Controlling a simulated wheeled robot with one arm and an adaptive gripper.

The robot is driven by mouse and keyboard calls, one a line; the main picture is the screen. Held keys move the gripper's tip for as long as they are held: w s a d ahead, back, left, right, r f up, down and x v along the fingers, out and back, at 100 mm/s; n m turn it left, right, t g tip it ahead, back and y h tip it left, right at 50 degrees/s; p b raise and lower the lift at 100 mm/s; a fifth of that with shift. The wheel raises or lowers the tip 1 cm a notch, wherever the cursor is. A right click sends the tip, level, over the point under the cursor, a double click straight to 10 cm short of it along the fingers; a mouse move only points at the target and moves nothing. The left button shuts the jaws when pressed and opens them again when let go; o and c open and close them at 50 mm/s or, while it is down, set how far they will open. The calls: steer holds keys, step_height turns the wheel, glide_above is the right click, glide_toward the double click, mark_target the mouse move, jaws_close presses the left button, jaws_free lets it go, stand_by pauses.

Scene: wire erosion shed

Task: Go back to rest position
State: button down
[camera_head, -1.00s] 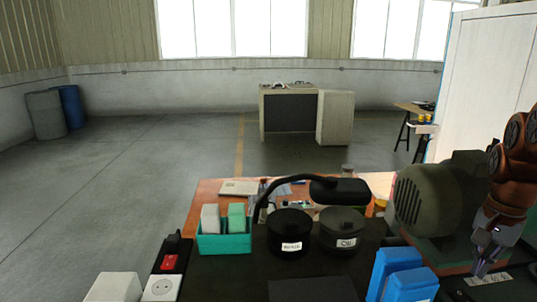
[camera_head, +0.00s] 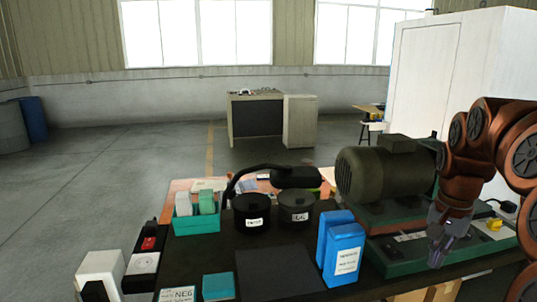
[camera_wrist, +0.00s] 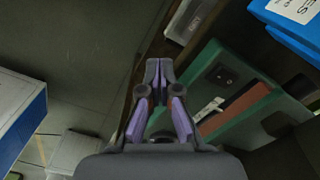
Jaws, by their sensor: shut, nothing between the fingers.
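My gripper (camera_head: 441,236) hangs at the right of the head view, fingers pointing down, in front of the green-based motor unit (camera_head: 375,174). In the wrist view my gripper (camera_wrist: 158,80) has its purple-sided fingers drawn together at the tips, with nothing between them. It appears above and beside the front edge of the workbench. The green base (camera_wrist: 215,55) shows right of the fingers in the wrist view. I cannot tell the exact gap between gripper and base.
The dark bench top (camera_head: 277,272) holds a blue box (camera_head: 341,248), two black lidded pots (camera_head: 252,212), a teal bin (camera_head: 197,224) and a desk lamp (camera_head: 293,177). A white cabinet (camera_head: 440,75) stands behind. Open floor (camera_head: 90,185) lies left.

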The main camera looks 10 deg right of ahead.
steer(key=s+a+f+n, duration=0.2)
steer(key=a+n, duration=0.1)
steer(key=a, duration=0.5)
steer(key=s+a+f+n, duration=0.2)
steer(key=a+n, duration=0.1)
steer(key=a, duration=0.6)
steer(key=s+a+f+n+g, duration=0.1)
steer(key=s+a+f+n, duration=0.2)
steer(key=s+a+f, duration=0.1)
steer(key=s+a+f+n, duration=0.2)
steer(key=s+a, duration=0.4)
steer(key=s, duration=0.3)
steer(key=shift+f+n+g, duration=0.4)
steer(key=shift+f, duration=0.5)
steer(key=shift+d, duration=0.2)
